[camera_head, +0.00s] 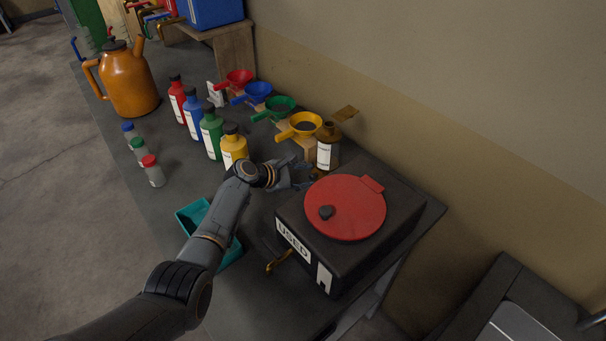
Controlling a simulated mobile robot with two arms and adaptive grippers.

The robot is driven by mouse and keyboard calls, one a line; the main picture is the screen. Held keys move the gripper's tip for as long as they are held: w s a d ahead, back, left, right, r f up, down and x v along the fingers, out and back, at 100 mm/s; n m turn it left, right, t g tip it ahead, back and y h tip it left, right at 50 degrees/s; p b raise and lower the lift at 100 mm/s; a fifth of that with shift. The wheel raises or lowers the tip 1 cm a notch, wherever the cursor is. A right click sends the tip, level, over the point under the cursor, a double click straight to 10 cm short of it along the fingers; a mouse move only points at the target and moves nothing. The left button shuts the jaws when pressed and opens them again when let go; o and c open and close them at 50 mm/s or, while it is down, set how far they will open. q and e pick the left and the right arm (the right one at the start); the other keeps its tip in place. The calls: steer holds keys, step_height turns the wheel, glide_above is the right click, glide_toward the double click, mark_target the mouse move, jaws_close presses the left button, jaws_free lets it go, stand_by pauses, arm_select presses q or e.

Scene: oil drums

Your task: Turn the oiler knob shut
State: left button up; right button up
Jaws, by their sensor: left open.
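A small amber-brown bottle (327,150) with a white label and a brass top stands on the table, behind the black box; it looks like the oiler. My left gripper (304,176) is open, just in front of and to the left of the bottle's base. I cannot tell whether it touches. My right gripper is not in view.
A black box (347,262) marked USED with a red round lid (345,207) stands close right of my gripper. Yellow (234,147) and other coloured bottles and funnels (299,125) stand behind. A teal tray (230,256) lies under my arm. An orange can (128,82) stands far left.

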arm_select(q)
steer(key=shift+s+a+r, duration=0.25)
steer(key=shift+s+a, duration=0.05)
steer(key=shift+s, duration=0.1)
steer(key=v, duration=1.1)
steer(key=shift+w, duration=0.25)
steer(key=shift+a, duration=0.1)
